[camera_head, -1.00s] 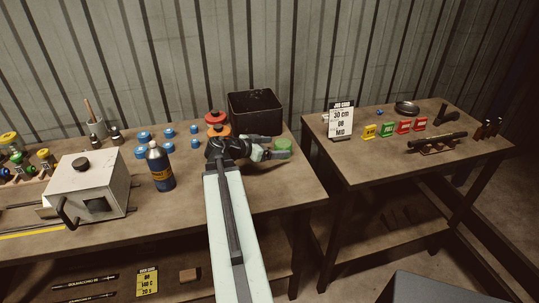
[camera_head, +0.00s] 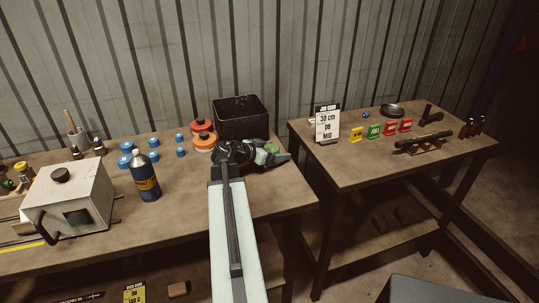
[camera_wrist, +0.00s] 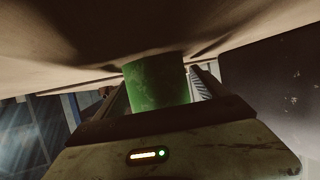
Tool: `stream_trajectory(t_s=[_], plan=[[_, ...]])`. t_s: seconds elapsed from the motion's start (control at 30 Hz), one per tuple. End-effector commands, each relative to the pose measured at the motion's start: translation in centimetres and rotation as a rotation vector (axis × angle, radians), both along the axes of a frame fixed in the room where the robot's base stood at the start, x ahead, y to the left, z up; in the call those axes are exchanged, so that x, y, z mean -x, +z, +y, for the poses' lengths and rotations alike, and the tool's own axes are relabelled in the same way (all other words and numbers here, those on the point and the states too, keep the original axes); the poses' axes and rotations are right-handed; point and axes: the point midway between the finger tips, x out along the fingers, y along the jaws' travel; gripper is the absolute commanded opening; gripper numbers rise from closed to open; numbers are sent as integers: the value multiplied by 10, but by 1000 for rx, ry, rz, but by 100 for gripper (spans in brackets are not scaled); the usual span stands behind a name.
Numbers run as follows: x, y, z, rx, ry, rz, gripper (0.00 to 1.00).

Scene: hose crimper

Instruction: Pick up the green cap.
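The green cap (camera_head: 271,149) is a short round piece near the right end of the left workbench. In the wrist view the cap (camera_wrist: 157,82) stands between my two fingers, with its lower part hidden by the gripper body. My gripper (camera_head: 268,156) is low over the bench around the cap. In the wrist view my gripper (camera_wrist: 160,88) has one finger on each side of the cap. The ribbed inner face of the right finger shows beside it, so the fingers look open. Whether either finger touches the cap is unclear.
An orange disc (camera_head: 204,141) and a red disc (camera_head: 201,126) lie just left of my gripper. A black bin (camera_head: 241,122) stands behind it. A blue bottle (camera_head: 145,178) and a grey machine (camera_head: 70,200) are further left. A second table (camera_head: 370,166) stands right.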

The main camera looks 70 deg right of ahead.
Motion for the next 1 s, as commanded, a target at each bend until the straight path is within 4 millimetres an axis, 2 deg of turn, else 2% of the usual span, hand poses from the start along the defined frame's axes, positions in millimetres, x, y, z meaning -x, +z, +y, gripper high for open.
stream_trajectory(t_s=[0.03, 0.2, 0.43, 0.57, 0.67, 1.0], plan=[[0, 0, 0, 0, 0, 0, 66], [0, 0, 0, 0, 0, 0, 22], [-1, 1, 1, 0, 0, 1, 22], [-1, 10, 1, 0, 1, 0, 22], [-1, 25, 1, 0, 1, 0, 22], [-2, 95, 1, 0, 2, 0, 22]])
